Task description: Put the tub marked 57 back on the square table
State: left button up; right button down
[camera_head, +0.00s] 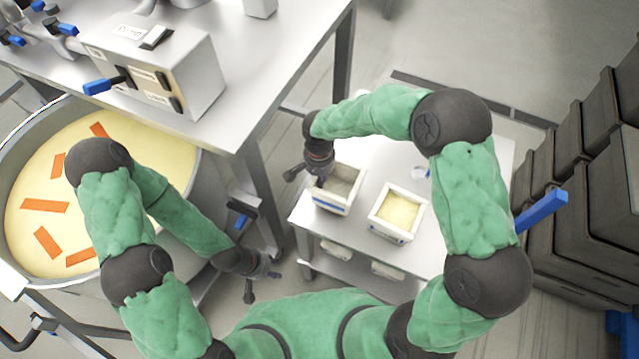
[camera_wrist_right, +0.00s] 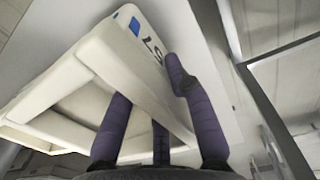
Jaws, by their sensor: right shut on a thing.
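The tub marked 57 (camera_head: 333,205) is a white, square, open tub with a blue mark. Its number shows on the outer wall in the right wrist view (camera_wrist_right: 140,75). My right gripper (camera_head: 316,182) is shut on its wall, with fingers on both sides of the wall (camera_wrist_right: 150,110). The tub is over the left part of the white square table (camera_head: 372,152); I cannot tell whether its base touches the top. Its inside looks grey, partly hidden by the gripper. My left gripper (camera_head: 262,282) is open and empty, low between the vat and the square table.
A tub with pale yellow filling (camera_head: 399,212) stands just right of the held tub. Dark stacked crates (camera_head: 560,175) line the right. A steel bench (camera_head: 270,50) and a round vat (camera_head: 85,190) are left.

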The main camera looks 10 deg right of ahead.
jog(key=shift+f, duration=1.45)
jog(key=shift+f+b, duration=0.2)
jog(key=shift+b, duration=0.2)
jog(key=c, duration=1.1)
grip_release()
jog(key=shift+r, duration=0.15)
jog(key=shift+r+p, duration=0.2)
jog(key=shift+p, duration=0.15)
notch_tip(320, 180, up, 12)
jog(key=shift+a+f+p, duration=0.1)
jog(key=shift+p, duration=0.95)
